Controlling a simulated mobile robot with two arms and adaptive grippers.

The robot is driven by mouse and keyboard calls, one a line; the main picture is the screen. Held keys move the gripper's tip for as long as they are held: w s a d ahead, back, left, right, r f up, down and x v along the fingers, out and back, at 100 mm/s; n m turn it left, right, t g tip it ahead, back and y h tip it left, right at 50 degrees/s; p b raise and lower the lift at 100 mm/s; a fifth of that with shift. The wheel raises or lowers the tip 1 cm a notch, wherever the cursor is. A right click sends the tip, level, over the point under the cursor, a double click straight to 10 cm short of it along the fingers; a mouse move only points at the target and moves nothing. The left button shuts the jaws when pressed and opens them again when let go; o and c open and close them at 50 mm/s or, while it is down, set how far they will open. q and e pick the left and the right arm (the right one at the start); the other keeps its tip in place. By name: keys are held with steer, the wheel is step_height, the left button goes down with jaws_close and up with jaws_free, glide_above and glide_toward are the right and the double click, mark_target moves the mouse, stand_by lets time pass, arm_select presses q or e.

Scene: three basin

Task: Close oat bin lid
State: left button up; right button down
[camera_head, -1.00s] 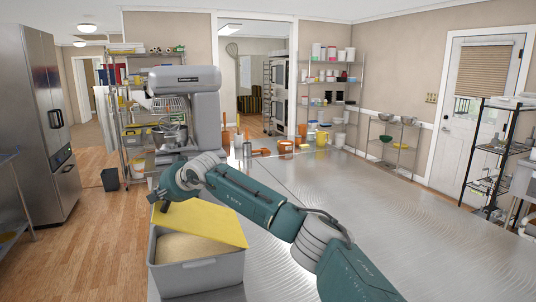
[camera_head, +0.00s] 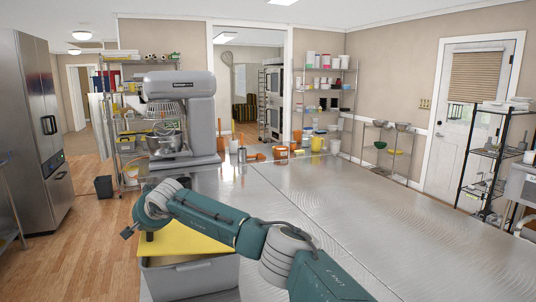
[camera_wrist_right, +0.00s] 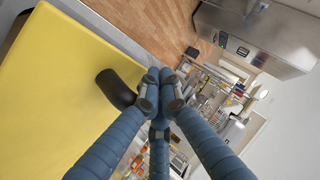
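The oat bin (camera_head: 190,282) is a grey tub at the bottom left of the head view, on the metal table. In the head view, my right arm passes over the lid. My left gripper is out of view.
A grey stand mixer (camera_head: 182,115) stands behind the bin. The metal table (camera_head: 340,215) is clear to the right. Pots and jars (camera_head: 315,143) stand at its far end. A steel fridge (camera_head: 40,130) is at the left.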

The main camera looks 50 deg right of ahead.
steer(key=shift+d+f, duration=0.25)
steer(key=shift+f, duration=0.05)
stand_by(0.5)
